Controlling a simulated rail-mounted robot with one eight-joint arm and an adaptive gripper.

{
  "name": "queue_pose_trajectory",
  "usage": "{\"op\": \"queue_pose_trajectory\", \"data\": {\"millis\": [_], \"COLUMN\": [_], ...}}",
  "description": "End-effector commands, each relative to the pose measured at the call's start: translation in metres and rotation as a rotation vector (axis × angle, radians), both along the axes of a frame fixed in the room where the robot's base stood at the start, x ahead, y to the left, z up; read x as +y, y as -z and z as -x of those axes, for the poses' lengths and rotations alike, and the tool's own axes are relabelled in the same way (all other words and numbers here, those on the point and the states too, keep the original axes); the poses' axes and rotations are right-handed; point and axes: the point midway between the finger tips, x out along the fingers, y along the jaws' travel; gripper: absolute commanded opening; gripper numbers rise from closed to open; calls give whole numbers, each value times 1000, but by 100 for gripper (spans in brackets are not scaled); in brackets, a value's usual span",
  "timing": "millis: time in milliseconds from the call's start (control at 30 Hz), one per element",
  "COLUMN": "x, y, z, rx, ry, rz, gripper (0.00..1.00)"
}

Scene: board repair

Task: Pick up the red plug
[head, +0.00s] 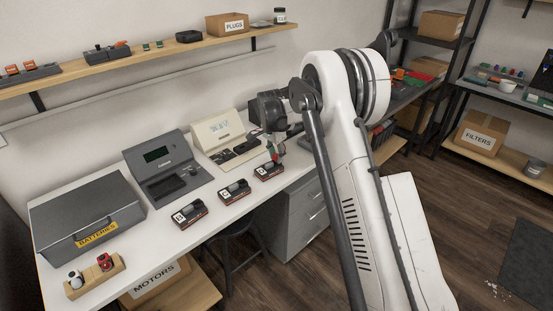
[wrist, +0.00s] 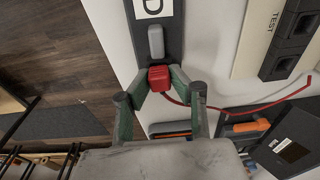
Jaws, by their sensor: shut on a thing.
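The red plug (wrist: 159,78) is a small red block with a thin red cable running off to the right in the wrist view. My gripper (wrist: 161,84) is shut on it, one greenish finger on each side. The plug is at the near end of a dark board marked D (wrist: 177,35), in line with a grey rounded part (wrist: 155,42). I cannot tell whether plug and board touch. In the head view my gripper (head: 274,153) is low over the rightmost of three dark boards (head: 268,171), with a little red showing between the fingers.
Two similar boards (head: 188,214) (head: 234,192) lie to the left on the white table. Behind are a grey console (head: 163,160) and a cream test unit (head: 217,130). A batteries case (head: 85,215) and a wooden holder (head: 86,281) stand at the left. The table front is fairly clear.

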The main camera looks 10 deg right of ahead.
Motion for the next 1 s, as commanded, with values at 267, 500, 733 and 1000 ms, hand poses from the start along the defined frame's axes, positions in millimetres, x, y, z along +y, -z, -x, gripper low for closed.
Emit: {"op": "queue_pose_trajectory", "data": {"millis": [267, 500, 733, 1000], "x": [0, 0, 46, 85], "y": [-7, -42, -72, -100], "z": [0, 0, 27, 51], "rx": [0, 0, 0, 0], "ry": [0, 0, -4, -3], "rz": [0, 0, 0, 0], "gripper": [0, 0, 0, 0]}}
